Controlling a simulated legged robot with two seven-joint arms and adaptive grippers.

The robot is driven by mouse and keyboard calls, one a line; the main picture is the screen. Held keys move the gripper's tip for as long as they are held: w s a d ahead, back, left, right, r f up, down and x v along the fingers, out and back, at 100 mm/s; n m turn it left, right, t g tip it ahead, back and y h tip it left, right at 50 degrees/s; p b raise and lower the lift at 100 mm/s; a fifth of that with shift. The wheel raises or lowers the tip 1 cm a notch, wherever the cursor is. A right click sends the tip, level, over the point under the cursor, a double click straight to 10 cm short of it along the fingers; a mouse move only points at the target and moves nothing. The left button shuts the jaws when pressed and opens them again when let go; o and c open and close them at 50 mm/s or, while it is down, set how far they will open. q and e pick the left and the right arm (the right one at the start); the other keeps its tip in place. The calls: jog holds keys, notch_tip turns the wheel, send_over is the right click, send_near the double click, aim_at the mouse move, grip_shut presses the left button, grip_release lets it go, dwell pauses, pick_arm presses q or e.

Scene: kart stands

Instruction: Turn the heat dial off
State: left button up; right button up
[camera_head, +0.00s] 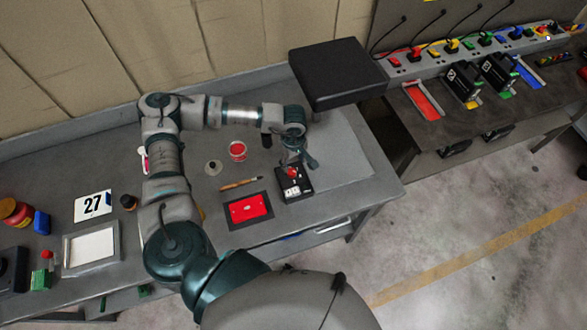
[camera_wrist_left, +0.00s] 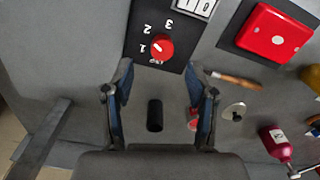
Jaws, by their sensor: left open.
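The heat dial (camera_wrist_left: 162,47) is a round red knob with a white pointer mark on a black control box (camera_wrist_left: 138,24). White numbers 1, 2 and 3 curve around its left and upper side in the left wrist view. In the head view the dial (camera_head: 292,173) shows small on the box (camera_head: 294,187), near the bench's right part. My left gripper (camera_wrist_left: 160,88) is open and empty, its two fingers spread on either side just short of the dial. In the head view my left gripper (camera_head: 300,160) is above and beside the box. My right gripper is not in view.
A red plate on a black pad (camera_head: 249,208) lies left of the box. A brush (camera_head: 240,184), a red-topped tin (camera_head: 238,151) and a dark cylinder (camera_wrist_left: 154,115) are close by. A black raised slab (camera_head: 338,72) stands behind. The bench right of the box is clear.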

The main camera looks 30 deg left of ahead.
aim_at(292, 171)
pick_arm(q)
jog(key=f, duration=0.4)
jog(key=a+f, duration=0.1)
jog(key=f, duration=0.1)
jog(key=shift+f, duration=0.2)
jog(key=shift+d+f, duration=0.1)
jog(key=shift+f, duration=0.05)
jog(key=shift+d, duration=0.2)
jog(key=shift+c, duration=0.8)
jog(key=c, duration=0.8)
grip_shut()
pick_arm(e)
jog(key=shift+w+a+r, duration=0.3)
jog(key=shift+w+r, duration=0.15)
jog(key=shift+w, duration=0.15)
